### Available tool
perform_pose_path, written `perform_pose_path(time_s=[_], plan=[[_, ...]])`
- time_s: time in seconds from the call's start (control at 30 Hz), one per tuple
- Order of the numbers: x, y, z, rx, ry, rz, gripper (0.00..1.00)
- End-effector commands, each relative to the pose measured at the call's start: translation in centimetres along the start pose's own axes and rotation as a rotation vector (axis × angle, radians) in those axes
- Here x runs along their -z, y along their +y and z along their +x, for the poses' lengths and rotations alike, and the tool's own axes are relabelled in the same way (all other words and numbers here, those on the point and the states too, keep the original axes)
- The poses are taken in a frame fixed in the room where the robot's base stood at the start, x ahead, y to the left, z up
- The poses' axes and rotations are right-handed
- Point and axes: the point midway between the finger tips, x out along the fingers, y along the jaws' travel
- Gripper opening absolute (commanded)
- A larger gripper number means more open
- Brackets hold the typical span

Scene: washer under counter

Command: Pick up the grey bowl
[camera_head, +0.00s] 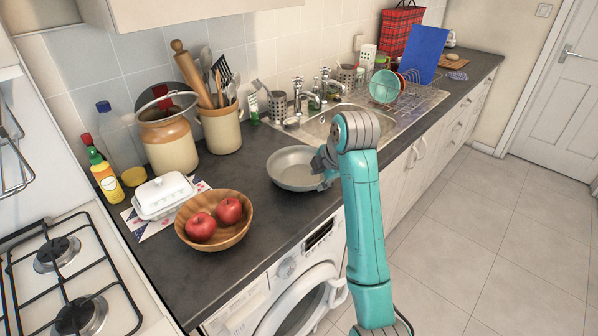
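The grey bowl (290,170) is wide and shallow and appears to sit upright on the dark counter (283,204), above the washing machine. My gripper (324,168) is at the bowl's right rim, overlapping its edge in the picture. My teal arm hides part of the fingers, so I cannot tell whether they are closed on the rim or only beside it.
A wooden bowl (231,236) with two red apples stands to the left, near a white butter dish (162,192). Jars stand behind. A sink (338,122) lies beyond the bowl.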

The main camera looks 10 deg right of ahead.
Motion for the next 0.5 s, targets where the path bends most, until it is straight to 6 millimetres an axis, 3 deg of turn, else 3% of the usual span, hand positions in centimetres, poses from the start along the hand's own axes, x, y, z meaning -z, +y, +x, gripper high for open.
perform_pose_path(time_s=[0.3, 0.5], plan=[[0.0, 0.0, 4.3, 0.004, 0.001, -0.002, 0.34], [0.0, 0.1, 5.5, 0.003, 0.0, -0.001, 0.34]])
